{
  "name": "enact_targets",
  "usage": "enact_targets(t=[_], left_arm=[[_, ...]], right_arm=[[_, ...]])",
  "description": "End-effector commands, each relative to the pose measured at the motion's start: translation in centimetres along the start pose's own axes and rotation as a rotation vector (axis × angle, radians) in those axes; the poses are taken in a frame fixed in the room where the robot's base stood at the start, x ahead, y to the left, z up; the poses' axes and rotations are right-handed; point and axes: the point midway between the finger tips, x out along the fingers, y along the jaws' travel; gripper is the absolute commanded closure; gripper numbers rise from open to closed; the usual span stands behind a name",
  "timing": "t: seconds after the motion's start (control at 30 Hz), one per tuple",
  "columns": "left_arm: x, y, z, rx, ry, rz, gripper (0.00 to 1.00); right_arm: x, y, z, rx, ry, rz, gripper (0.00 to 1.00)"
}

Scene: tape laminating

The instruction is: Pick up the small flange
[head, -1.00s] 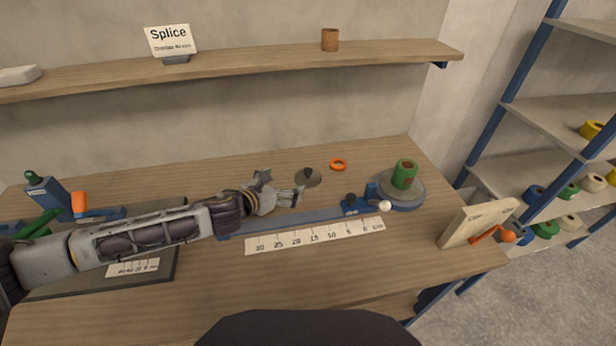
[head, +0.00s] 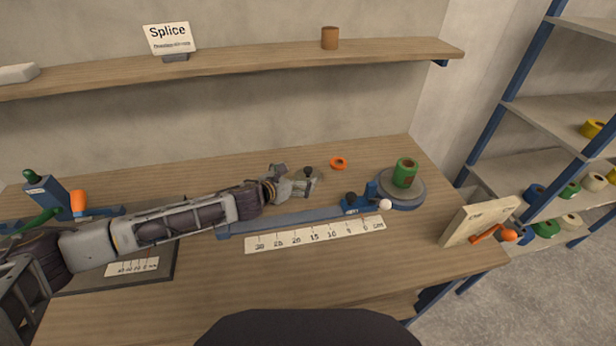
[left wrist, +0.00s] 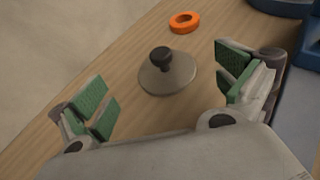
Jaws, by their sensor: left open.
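The small flange is a grey disc with a black knob; it lies on the bench and shows in the left wrist view (left wrist: 181,75). In the head view its knob (head: 308,170) shows at my left gripper (head: 312,183), which hides most of the disc. In the left wrist view the green-padded fingers are open, one on each side of the flange and apart from it. Nothing is held. My right gripper is in neither view.
An orange ring (head: 339,163) lies just beyond the flange. A blue-grey bar (head: 290,219) with a scale strip (head: 315,235) runs in front. A green roll (head: 405,172) stands on a round base (head: 413,190) to the right.

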Motion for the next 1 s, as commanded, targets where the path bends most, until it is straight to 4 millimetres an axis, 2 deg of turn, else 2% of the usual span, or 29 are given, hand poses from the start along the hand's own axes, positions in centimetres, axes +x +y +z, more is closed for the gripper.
enact_targets(t=[0.2, 0.73, 1.0], left_arm=[[1.5, -0.1, 0.0, -0.001, 0.0, 0.0, 0.0], [1.9, 0.0, 0.0, -0.001, 0.0, 0.0, 0.0], [3.6, -0.3, 0.1, 0.0, 0.0, -0.002, 0.0]], right_arm=[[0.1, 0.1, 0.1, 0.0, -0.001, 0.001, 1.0], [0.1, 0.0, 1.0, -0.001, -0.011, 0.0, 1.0], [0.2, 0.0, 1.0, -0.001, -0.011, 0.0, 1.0]])
